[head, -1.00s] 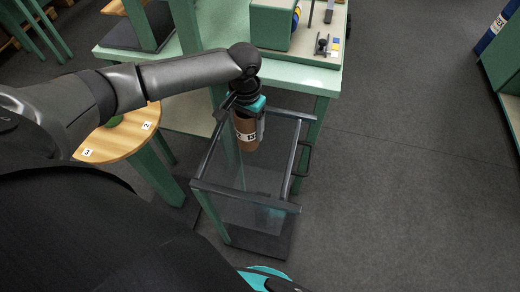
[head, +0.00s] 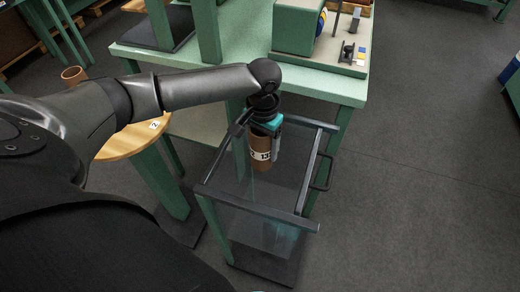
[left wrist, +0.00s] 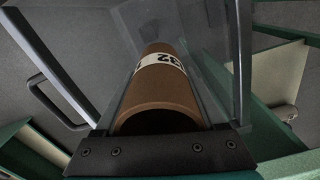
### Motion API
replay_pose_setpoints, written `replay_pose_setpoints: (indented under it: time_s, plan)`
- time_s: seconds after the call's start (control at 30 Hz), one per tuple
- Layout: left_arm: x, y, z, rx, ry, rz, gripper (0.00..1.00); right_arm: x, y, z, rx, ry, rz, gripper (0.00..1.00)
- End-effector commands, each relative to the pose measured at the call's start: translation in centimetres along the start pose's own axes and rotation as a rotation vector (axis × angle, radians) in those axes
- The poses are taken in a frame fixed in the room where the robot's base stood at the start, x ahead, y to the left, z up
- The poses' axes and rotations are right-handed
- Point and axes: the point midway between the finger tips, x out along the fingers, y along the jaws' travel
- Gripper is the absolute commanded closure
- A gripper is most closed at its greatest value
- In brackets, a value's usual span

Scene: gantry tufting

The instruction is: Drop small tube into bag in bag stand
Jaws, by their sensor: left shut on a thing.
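My left gripper (head: 266,128) is shut on a small brown cardboard tube (head: 261,160) with a white number label. It holds the tube upright inside the top opening of the bag stand (head: 258,208), near the back of its frame. The clear bag (head: 262,190) hangs from the dark top frame, open at the top. In the left wrist view the tube (left wrist: 160,98) points down into the clear bag (left wrist: 205,62). The tube's lower end shows through the bag. My right gripper is not in view.
A green workbench (head: 340,88) with a machine stands just behind the stand. A round wooden stool-like top (head: 130,143) with number labels is at the left, with another brown tube (head: 74,75) beyond. Open grey floor lies to the right.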

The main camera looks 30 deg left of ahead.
Motion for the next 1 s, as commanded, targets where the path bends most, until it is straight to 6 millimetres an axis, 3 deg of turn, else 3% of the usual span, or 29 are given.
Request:
replay_pose_setpoints:
  time_s: [0.33, 0.37, 0.6, 0.87, 1.0]
  plan:
    - [0.2, 0.0, 0.0, -0.001, 0.000, 0.000, 0.84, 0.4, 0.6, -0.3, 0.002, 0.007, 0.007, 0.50]
    - [0.2, 0.0, 0.0, -0.001, 0.000, 0.000, 0.26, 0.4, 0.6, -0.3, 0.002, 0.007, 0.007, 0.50]
    - [0.2, 0.0, 0.0, -0.001, 0.001, 0.000, 0.00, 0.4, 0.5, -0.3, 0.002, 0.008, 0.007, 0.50]
    - [0.1, 0.0, 0.0, -0.001, 0.000, 0.000, 0.00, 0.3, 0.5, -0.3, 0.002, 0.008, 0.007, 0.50]
    - [-1.3, 0.0, -0.1, -0.002, 0.002, 0.001, 0.00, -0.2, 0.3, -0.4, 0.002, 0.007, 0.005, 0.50]
